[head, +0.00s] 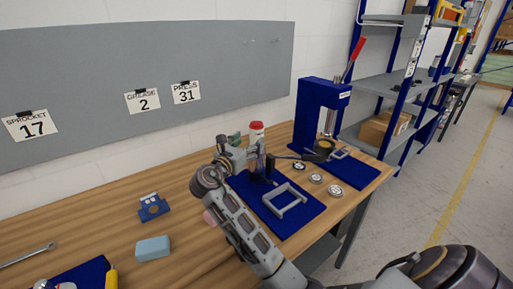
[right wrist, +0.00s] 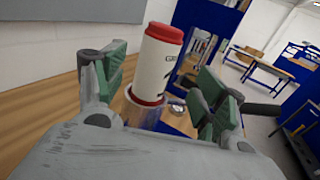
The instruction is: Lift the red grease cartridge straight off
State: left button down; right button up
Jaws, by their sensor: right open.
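The grease cartridge (head: 256,132) is a white upright cylinder with a red cap, near the back edge of the bench. In the right wrist view the cartridge (right wrist: 158,62) shows a red band at its foot, where it meets a clear round holder (right wrist: 145,112). My right gripper (head: 250,154) is open. In the right wrist view its green-padded fingers (right wrist: 162,82) stand left and right of the cartridge, with visible gaps on both sides. In the head view the gripper hides the cartridge's lower part. My left gripper is not in view.
A blue press (head: 316,108) with a red lever stands to the right. A grey frame (head: 285,200) lies on a blue mat (head: 309,212), with small round parts (head: 316,178) beside it. A light-blue block (head: 153,248) and a blue item (head: 152,207) lie left on open wood.

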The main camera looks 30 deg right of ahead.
aim_at(253, 136)
jog(key=shift+w+d, duration=0.25)
jog(key=shift+d, duration=0.2)
jog(key=shift+w+d, duration=0.2)
jog(key=shift+d, duration=0.1)
jog(key=shift+w+d, duration=0.25)
jog(key=shift+d, duration=0.15)
jog(key=x, duration=0.2)
jog(key=shift+w+d+r, duration=0.15)
jog(key=shift+w+d, duration=0.1)
jog(key=shift+w, duration=0.1)
jog(key=shift+w+d, duration=0.3)
jog(key=shift+d, duration=0.25)
jog(key=shift+w+d, duration=0.1)
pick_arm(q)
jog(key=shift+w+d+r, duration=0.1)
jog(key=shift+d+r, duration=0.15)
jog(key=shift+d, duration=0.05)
